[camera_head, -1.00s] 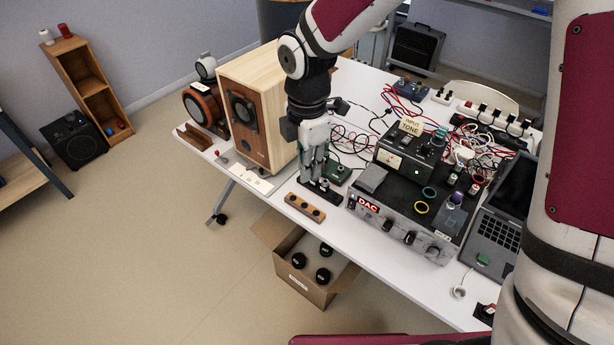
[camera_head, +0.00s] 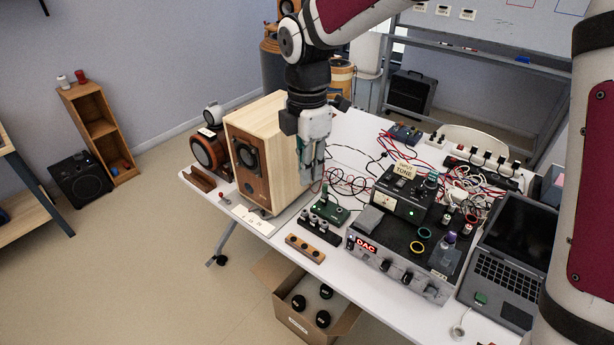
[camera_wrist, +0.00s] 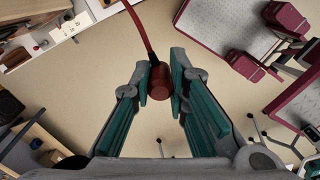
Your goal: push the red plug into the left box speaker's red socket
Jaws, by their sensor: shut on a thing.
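The red plug (camera_wrist: 160,82), with a red cable running up from it, is between my gripper's fingertips in the wrist view. My gripper (camera_head: 312,180) is shut on it, pointing down above the table, just right of the wooden box speaker (camera_head: 290,150). The plug itself is too small to make out in the head view. This speaker is at the table's left part; its brown front with a dark round driver faces the lower left. Its red socket does not show in either view, and its rear is hidden.
The white table (camera_head: 375,295) also bears a black rack (camera_head: 320,226), a green board (camera_head: 329,209), a wooden strip with black knobs (camera_head: 305,248), the DAC unit (camera_head: 398,262), and a laptop (camera_head: 510,260). Tangled cables lie behind them. An open carton (camera_head: 345,322) stands on the floor.

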